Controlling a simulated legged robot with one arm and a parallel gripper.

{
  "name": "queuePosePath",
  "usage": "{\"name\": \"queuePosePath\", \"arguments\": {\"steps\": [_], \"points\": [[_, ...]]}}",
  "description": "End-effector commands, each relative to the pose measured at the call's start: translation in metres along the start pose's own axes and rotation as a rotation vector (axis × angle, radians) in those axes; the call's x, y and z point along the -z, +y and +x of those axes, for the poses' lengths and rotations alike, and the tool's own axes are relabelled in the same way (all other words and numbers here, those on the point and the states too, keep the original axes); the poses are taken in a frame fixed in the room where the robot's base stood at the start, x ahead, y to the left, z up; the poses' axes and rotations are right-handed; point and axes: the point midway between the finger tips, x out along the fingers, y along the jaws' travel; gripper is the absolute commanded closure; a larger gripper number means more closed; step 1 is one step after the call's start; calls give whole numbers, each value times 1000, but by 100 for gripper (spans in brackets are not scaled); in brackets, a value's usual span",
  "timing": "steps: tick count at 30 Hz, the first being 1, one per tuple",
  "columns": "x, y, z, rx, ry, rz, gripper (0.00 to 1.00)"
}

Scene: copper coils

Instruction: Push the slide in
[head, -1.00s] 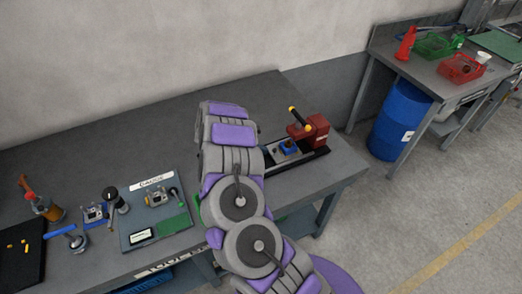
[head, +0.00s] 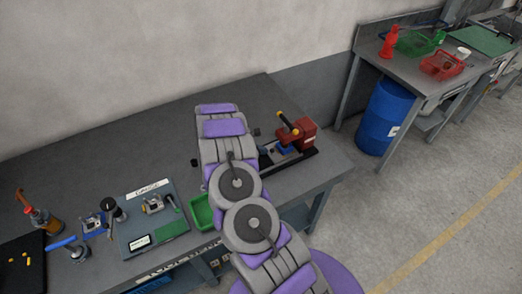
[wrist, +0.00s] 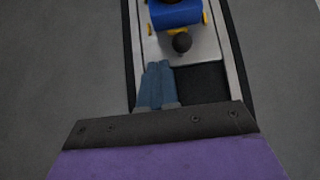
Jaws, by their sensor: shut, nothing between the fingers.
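The slide (wrist: 200,48) is a light metal plate carrying a blue block (wrist: 176,14) and a black ball knob (wrist: 182,42). It sits between two pale rails in a dark channel (wrist: 200,85), seen in the wrist view. My gripper (wrist: 158,66) is shut and empty, its blue-grey fingertips at the slide's near edge, left of the channel's middle. I cannot tell whether they touch it. In the head view, the red press (head: 304,134) with its yellow-tipped lever stands at the far end of the black base (head: 295,163). My arm hides the gripper there.
A green bin (head: 201,214) stands left of my arm at the bench's front edge. A gauge board (head: 150,222) and several small tools lie further left. A blue drum (head: 386,118) and a second table with red and green baskets are at the right.

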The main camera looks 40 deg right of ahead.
Motion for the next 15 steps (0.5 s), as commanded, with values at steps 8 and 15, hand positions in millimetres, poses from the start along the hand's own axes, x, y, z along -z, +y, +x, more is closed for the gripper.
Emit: {"name": "queuePosePath", "arguments": {"steps": [8, 15], "points": [[18, 0, -20, -2, -1, -4, 100], [26, 1, -71, -5, 3, 3, 100]]}}
